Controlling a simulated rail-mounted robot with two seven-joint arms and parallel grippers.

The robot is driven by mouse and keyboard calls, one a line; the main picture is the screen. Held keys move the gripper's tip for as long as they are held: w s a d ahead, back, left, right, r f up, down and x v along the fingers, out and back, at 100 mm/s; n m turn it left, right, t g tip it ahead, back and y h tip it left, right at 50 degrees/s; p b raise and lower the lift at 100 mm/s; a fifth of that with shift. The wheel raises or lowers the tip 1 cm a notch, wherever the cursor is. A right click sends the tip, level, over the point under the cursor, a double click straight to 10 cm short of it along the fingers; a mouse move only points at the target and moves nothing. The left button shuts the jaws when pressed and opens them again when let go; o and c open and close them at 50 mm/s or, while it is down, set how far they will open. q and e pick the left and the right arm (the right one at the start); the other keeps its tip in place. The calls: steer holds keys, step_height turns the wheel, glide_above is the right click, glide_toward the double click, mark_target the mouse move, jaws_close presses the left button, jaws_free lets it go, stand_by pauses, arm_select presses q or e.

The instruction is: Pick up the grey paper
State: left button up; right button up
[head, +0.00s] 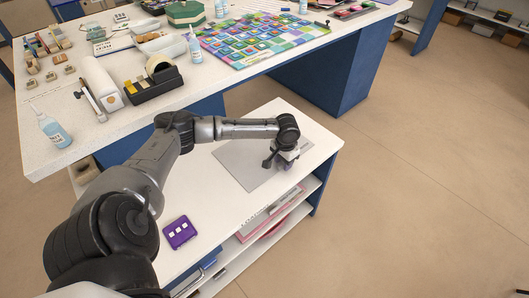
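The grey paper (232,157) lies flat on the white top of the low shelf unit (196,205), near its far end. My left arm reaches in from the left and crosses above the top. My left gripper (279,163) points down over the right part of the paper and hides some of it. The fingertips are small and dark, so I cannot tell if they touch the paper or how far apart they are. My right gripper is not in view.
A purple case (179,232) lies on the low top near its front edge. Sheets (270,214) lie on the shelf below. The floor at right is clear.

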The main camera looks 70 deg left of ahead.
arm_select(q)
steer(key=shift+f, duration=0.4)
steer(key=shift+r, duration=0.1)
jaws_close()
